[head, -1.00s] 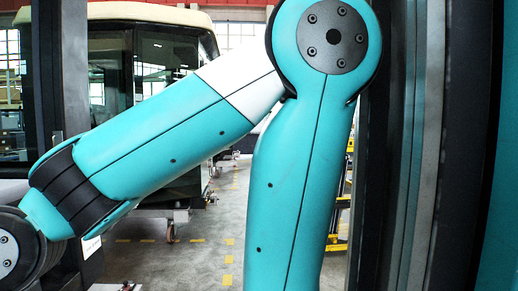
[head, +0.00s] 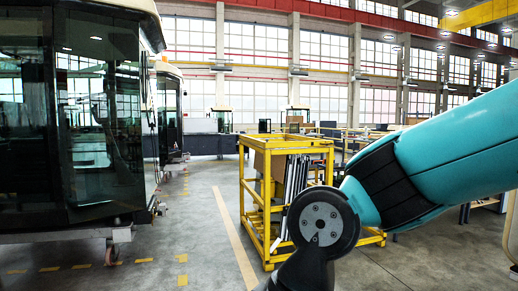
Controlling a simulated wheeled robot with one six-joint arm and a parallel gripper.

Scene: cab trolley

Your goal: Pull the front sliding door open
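A dark glazed cab (head: 75,125) with a pale roof stands at the left of the head view, cut off by the frame's edge. I cannot tell whether one of its tall glass panels is the front sliding door. My teal arm reaches in from the right and bends down at a dark joint near the bottom middle. My gripper is out of the picture below, so what it holds or touches is hidden.
A yellow metal rack (head: 262,215) holding boxes and upright panels stands behind my arm's joint. Another cab (head: 168,110) stands farther back on the left. Grey floor with yellow lines lies open between the cabs and the rack. Benches line the back.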

